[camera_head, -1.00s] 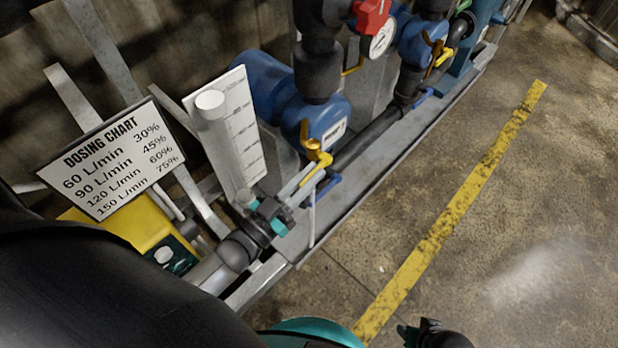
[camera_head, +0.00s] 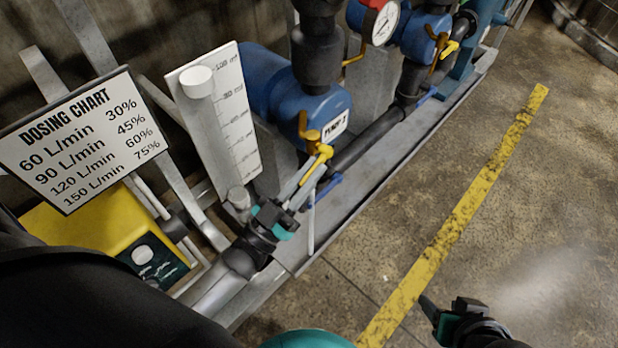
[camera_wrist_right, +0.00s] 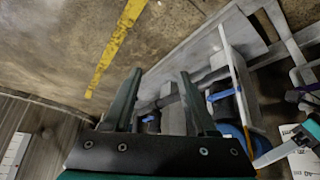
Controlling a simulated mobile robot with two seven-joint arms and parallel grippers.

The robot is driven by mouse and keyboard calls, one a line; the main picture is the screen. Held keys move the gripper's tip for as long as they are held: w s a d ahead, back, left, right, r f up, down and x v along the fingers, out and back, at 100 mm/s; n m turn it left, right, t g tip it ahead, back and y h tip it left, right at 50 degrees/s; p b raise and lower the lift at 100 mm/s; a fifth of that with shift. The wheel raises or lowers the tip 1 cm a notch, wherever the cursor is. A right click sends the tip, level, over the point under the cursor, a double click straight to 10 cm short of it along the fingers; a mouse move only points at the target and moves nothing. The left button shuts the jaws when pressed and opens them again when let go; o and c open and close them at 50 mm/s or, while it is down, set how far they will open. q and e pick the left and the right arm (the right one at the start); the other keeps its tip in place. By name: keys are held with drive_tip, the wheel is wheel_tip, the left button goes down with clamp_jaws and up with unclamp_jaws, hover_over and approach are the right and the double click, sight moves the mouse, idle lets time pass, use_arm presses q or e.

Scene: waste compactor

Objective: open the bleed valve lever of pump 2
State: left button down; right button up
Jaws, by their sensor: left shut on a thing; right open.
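Pump 2 is the blue pump (camera_head: 310,106) with a white label (camera_head: 335,127). A yellow bleed valve lever (camera_head: 321,155) sits on a brass-coloured fitting at its lower front. My left gripper (camera_head: 312,172) reaches up to this lever from the lower left and is shut on it; its fingers partly cover the lever's lower end. My right gripper (camera_head: 428,306) is open and empty over the floor at the lower right. Its two fingers stand apart in the right wrist view (camera_wrist_right: 158,90).
A blue handle (camera_head: 329,186) is just below the lever. Another blue pump (camera_head: 410,40) with a gauge (camera_head: 381,22) is behind. The floor beyond the yellow line (camera_head: 455,215) is clear.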

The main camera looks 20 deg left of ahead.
sight(307, 174)
drive_tip(key=shift+w+a+r+t, duration=0.25)
drive_tip(key=shift+a+r+t, duration=0.05)
drive_tip(key=shift+r, duration=0.3)
drive_tip(key=shift+c, duration=0.2)
